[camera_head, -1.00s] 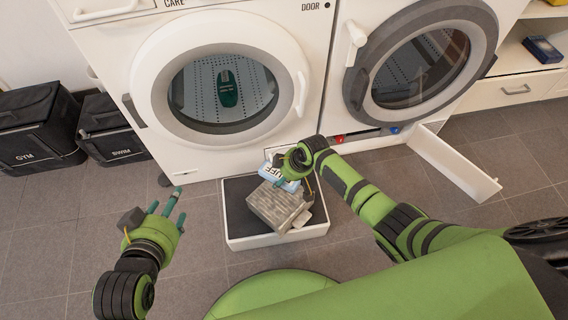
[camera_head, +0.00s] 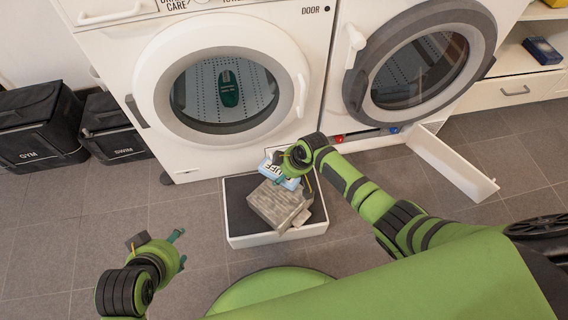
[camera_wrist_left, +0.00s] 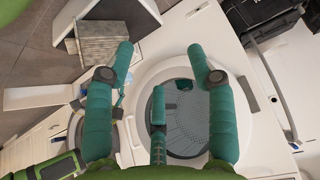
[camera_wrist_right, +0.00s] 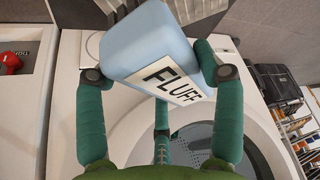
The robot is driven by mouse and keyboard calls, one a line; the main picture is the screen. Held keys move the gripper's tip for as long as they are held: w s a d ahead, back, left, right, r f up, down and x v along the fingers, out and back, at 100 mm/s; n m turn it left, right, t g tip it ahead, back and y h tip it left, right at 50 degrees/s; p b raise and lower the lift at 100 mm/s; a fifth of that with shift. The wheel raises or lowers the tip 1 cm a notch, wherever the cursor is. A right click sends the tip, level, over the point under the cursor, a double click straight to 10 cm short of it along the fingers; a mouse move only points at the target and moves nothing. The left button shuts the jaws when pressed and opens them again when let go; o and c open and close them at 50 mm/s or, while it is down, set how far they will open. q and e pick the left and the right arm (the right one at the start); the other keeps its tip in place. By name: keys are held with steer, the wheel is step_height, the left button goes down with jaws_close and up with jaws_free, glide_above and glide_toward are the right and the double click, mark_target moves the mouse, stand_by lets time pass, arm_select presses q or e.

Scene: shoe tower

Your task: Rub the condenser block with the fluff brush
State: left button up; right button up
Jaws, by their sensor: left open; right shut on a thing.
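The condenser block (camera_head: 279,205) is a grey ribbed box lying in the shallow white tray (camera_head: 276,240) with a dark floor. It also shows in the left wrist view (camera_wrist_left: 103,48). My right gripper (camera_head: 296,163) is shut on the fluff brush (camera_head: 278,171), a light blue block with a white FLUFF label. The brush fills the right wrist view (camera_wrist_right: 160,50) between the fingers. It is at the far end of the condenser block; whether they touch, I cannot tell. My left gripper (camera_head: 181,248) is open and empty, left of the tray and low over the floor.
A washer with a round door (camera_head: 220,90) stands behind the tray, a dryer (camera_head: 420,70) to its right. An opened white flap (camera_head: 452,163) sticks out over the floor at right. Black GYM (camera_head: 38,130) and SWIM (camera_head: 108,130) bags stand at left. Floor left of the tray is clear.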

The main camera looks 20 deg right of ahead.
steer(key=shift+r+p, duration=1.75)
steer(key=shift+p, duration=0.05)
arm_select(q)
steer(key=s+f+g, duration=0.3)
steer(key=s+f, duration=0.1)
steer(key=f, duration=0.5)
steer(key=shift+a+y, duration=0.3)
steer(key=shift+a, duration=0.15)
steer(key=shift+s+f, duration=0.1)
steer(key=shift+f, duration=0.05)
